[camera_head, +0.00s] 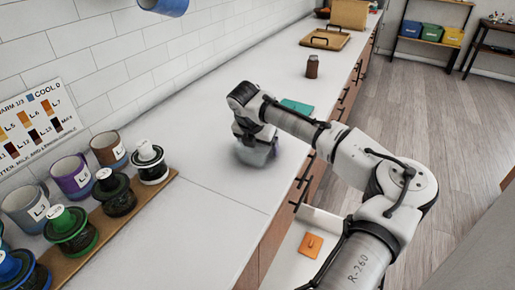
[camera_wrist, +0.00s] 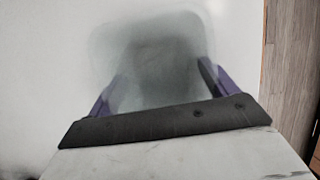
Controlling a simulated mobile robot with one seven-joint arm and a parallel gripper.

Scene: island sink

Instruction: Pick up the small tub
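The small tub appears to be the grey, translucent, blurred container (camera_head: 252,156) on the white counter in the head view, directly under my gripper. The tub (camera_wrist: 152,60) fills the space between and beyond my fingers in the wrist view, with hazy edges. My gripper (camera_wrist: 162,70) points down at it, with its two purple fingers apart, one on each side of the tub. I cannot tell whether the fingers touch its walls. In the head view my gripper's wrist hides part of the tub, and one purple finger (camera_head: 276,150) shows at its right side.
A teal flat item (camera_head: 297,107) and a brown jar (camera_head: 312,67) lie beyond my arm. A wooden board (camera_head: 130,205) with several lidded jars, and several mugs (camera_head: 72,177), stand at left. The counter's front edge is to the right. The counter left of my gripper is clear.

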